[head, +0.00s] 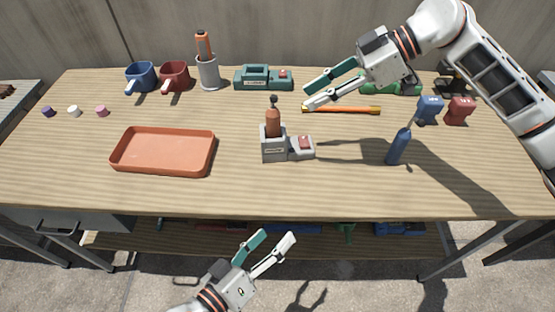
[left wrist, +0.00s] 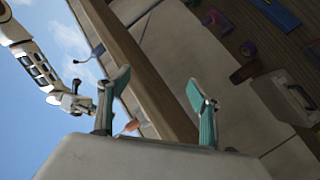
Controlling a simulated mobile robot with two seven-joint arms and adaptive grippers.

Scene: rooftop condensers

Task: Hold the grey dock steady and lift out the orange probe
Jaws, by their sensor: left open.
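The grey dock (head: 273,153) stands on the middle of the table, with a red button on its right part. The orange probe (head: 273,122) stands upright in it, dark tip up; its lower end is hidden inside the dock. My right gripper (head: 306,97) is open and empty, above the table behind and right of the probe, apart from it. My left gripper (head: 279,238) is open and empty, in front of the table's front edge and well short of the dock. Its two teal fingers (left wrist: 158,100) are spread in the left wrist view.
An orange tray (head: 163,174) lies left of the dock. A blue probe-like tool (head: 398,147) stands to the right. Behind are a green dock (head: 250,84), a grey cup (head: 208,75) and an orange-yellow rod (head: 345,110). A lower shelf (head: 130,242) holds several items. The table's front middle is clear.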

